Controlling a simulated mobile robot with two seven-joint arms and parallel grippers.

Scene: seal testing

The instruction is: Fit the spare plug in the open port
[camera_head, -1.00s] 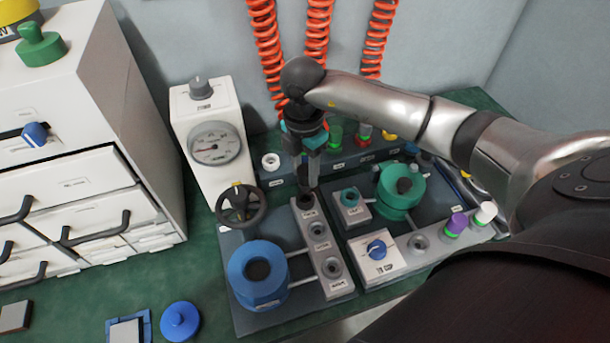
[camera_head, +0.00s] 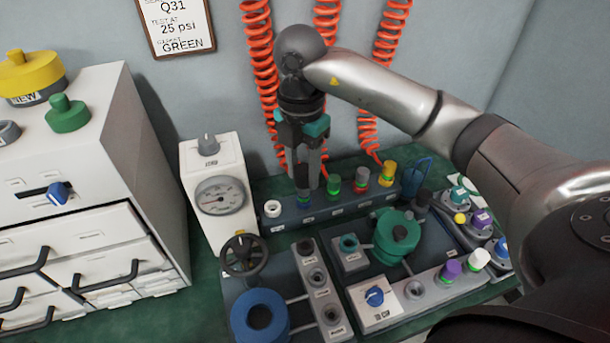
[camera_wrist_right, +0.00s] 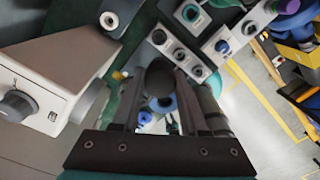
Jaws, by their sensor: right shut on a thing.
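My right gripper (camera_head: 304,192) is shut on a dark, round-topped plug, which shows between the fingers in the wrist view (camera_wrist_right: 160,78). In the head view the fingers mostly hide it. The gripper hangs pointing down in front of the back rack, above and apart from the grey three-port block (camera_head: 318,280). That block's ports also show in the wrist view (camera_wrist_right: 180,55). Another grey block has an open port (camera_head: 415,289) beside a purple plug (camera_head: 450,270) and a white plug (camera_head: 478,259). Which port the task means, I cannot tell. My left gripper is not in view.
The rack (camera_head: 345,204) holds green, red and yellow-topped fittings. A gauge box (camera_head: 215,190) and black handwheel (camera_head: 243,256) stand left of the gripper. A blue ring-shaped body (camera_head: 258,318) and green valve body (camera_head: 396,236) stand nearby. A white drawer cabinet (camera_head: 100,170) is at left.

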